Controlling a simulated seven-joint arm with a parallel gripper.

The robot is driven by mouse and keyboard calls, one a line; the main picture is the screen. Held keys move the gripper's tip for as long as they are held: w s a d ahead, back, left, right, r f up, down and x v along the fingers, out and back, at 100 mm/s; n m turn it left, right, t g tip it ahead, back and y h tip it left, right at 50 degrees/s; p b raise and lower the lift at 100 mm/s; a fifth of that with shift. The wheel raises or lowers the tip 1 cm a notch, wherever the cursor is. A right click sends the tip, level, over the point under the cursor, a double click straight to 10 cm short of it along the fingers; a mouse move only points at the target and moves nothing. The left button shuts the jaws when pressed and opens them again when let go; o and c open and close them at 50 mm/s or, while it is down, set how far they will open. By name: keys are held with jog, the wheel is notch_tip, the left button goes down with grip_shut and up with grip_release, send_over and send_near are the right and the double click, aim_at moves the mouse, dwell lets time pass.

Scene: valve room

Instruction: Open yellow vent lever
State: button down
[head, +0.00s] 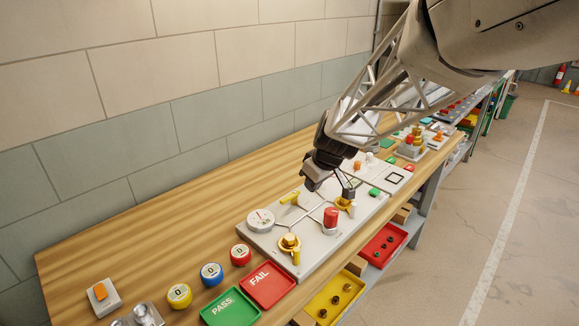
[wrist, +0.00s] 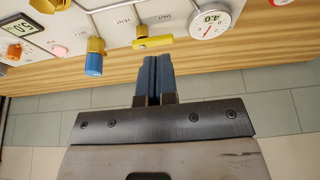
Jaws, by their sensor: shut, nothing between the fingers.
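The yellow vent lever (head: 290,198) is a short bar on the far, wall side of the pale valve panel (head: 313,250), beside the round gauge (head: 260,220). The wrist view shows the lever (wrist: 153,42) lying nearly crosswise, with small labels next to it. My gripper (head: 311,187) is shut and empty, just right of the lever in the head view. In the wrist view my blue fingertips (wrist: 153,58) are just below the lever, on its wall side. I cannot tell whether they touch it.
A blue-handled valve (wrist: 94,58) stands close beside my fingers. The panel also carries a red knob (head: 330,217) and another yellow valve (head: 290,243). Green and red trays (head: 268,285) lie at the panel's near end. Bare wood runs along the wall.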

aim_at(290, 196)
jog(key=shift+f, duration=0.2)
dwell(0.3)
jog(key=x, duration=1)
jog(key=shift+w+a+r, duration=0.1)
jog(key=shift+w+a, duration=1.2)
jog(key=shift+w, duration=0.05)
